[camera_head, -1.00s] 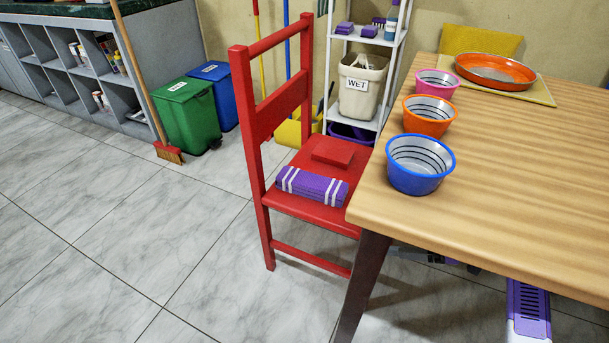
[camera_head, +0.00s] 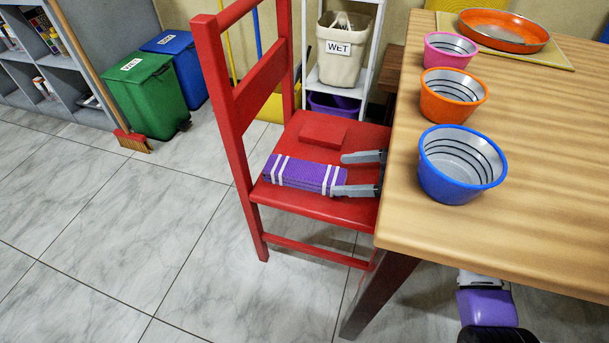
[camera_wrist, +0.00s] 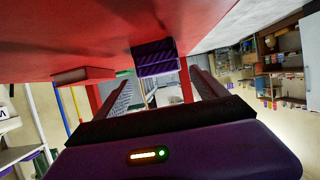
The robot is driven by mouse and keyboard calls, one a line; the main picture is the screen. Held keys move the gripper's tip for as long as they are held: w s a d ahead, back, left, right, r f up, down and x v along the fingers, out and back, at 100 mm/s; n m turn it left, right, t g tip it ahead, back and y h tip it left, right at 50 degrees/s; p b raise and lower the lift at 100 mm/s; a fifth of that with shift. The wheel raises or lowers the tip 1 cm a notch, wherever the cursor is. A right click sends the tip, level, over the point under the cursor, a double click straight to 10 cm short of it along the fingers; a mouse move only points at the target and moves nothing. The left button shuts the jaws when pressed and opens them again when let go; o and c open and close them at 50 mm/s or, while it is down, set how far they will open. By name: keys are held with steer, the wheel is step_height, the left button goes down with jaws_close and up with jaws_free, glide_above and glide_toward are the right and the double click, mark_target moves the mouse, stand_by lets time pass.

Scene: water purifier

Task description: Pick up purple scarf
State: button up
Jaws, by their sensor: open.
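The purple scarf (camera_head: 300,174), folded into a flat bundle with white stripes, lies on the seat of the red chair (camera_head: 347,212). In the wrist view the scarf (camera_wrist: 156,58) shows upside down, ahead of my fingers and roughly between their lines. My gripper (camera_head: 339,174) is open, its two grey fingers reaching over the seat from the right, beside the table edge. The nearer fingertip is at the scarf's right end; whether it touches is unclear. The farther fingertip lies behind that end, with bare red seat between. My gripper also shows in the wrist view (camera_wrist: 160,78).
A red block (camera_head: 322,130) lies on the seat behind the scarf. The wooden table (camera_head: 540,200) is close on the right, carrying a blue bowl (camera_head: 460,190), an orange bowl (camera_head: 452,108) and a pink bowl (camera_head: 449,60). The chair's backrest (camera_head: 262,80) rises at the left.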

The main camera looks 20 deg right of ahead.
mark_target(309, 170)
steer(key=w+a, duration=0.1)
steer(key=a, duration=0.1)
steer(key=w+a+b, duration=0.1)
steer(key=a, duration=0.1)
steer(key=shift+w, duration=0.3)
steer(key=b+x, duration=0.2)
steer(key=x, duration=0.4)
steer(key=shift+a+r, duration=0.15)
steer(key=shift+c, duration=0.2)
steer(key=c, duration=1.5)
